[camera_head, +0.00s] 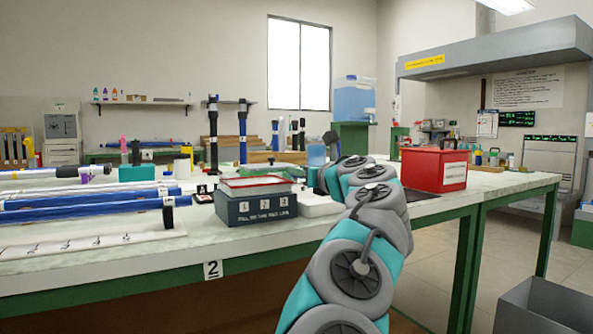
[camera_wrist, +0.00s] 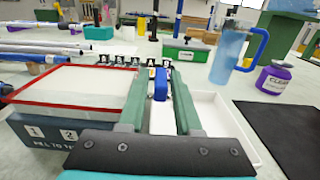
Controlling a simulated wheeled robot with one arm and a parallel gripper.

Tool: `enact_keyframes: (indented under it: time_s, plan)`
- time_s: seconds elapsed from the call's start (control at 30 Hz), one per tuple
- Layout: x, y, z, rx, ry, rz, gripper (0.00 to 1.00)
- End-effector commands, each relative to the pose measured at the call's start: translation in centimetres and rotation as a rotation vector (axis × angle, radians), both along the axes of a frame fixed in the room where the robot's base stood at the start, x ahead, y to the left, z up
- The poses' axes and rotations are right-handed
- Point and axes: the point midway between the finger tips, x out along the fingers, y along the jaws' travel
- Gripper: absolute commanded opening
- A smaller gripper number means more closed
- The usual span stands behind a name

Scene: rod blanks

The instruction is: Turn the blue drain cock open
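The blue drain cock (camera_wrist: 160,84) shows in the wrist view as a small upright blue piece between the tips of my gripper's two green fingers. My gripper (camera_wrist: 162,78) has its fingers apart, one on each side of the cock. A narrow gap seems to show beside the blue piece; contact is hard to judge. The grey tank with a red line (camera_wrist: 70,92) is just left of the fingers. A white tray (camera_wrist: 228,128) lies under and to the right of them. In the head view the tank (camera_head: 255,207) shows, but my arm hides the cock and fingers.
A red box (camera_head: 434,169) stands right of my arm in the head view. Blue rods (camera_head: 85,211) lie on the bench at left.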

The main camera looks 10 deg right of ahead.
Motion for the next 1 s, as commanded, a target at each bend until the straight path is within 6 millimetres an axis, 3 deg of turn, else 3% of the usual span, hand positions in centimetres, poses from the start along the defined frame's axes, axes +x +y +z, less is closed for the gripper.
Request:
enact_keyframes:
  time_s: [0.2, 0.5, 0.8, 1.0]
  plan:
    - [1.9, 0.6, -0.1, 0.000, 0.002, 0.001, 0.33]
    - [2.1, 0.5, 0.0, 0.002, 0.001, -0.003, 0.33]
    - [2.1, 0.5, 0.0, 0.002, 0.001, -0.003, 0.00]
    - [2.1, 0.5, 0.0, 0.002, 0.001, -0.003, 0.00]
